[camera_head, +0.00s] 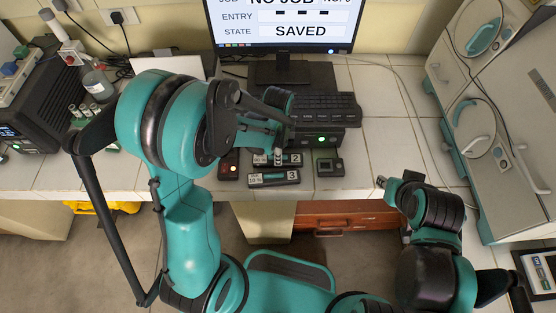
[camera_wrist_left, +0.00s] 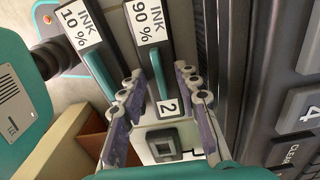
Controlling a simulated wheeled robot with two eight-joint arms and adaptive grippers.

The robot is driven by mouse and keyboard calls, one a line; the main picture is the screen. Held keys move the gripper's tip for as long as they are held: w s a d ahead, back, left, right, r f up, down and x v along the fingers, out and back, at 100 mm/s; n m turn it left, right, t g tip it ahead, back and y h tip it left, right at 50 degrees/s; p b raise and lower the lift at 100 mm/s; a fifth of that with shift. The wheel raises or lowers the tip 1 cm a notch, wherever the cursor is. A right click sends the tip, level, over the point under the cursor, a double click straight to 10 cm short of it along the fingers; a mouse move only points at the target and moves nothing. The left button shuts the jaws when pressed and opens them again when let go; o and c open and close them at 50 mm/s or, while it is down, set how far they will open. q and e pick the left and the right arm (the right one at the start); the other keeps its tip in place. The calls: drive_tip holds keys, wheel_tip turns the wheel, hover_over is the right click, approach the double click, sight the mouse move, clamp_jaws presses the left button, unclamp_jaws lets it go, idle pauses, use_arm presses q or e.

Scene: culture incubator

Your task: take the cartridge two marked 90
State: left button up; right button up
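Cartridge two (camera_head: 296,159) is a dark block with a white label and a "2". It lies on the white bench in front of the black device. In the left wrist view cartridge two (camera_wrist_left: 149,32) reads "INK 90 %" and has a teal strip along its top. My left gripper (camera_head: 280,152) is over it from above. In the left wrist view the fingers of my left gripper (camera_wrist_left: 160,72) are apart, one on each side of cartridge two; whether they touch it I cannot tell. My right gripper (camera_head: 382,182) is off to the right, away from the cartridges; its finger opening is not clear.
Cartridge three (camera_head: 273,178), marked "10 %", lies just in front of cartridge two. A small dark block with a square (camera_head: 329,167) is to the right, a box with a red light (camera_head: 229,165) to the left. The keyboard (camera_head: 325,107) and monitor (camera_head: 284,24) stand behind.

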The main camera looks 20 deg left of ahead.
use_arm(q)
clamp_jaws()
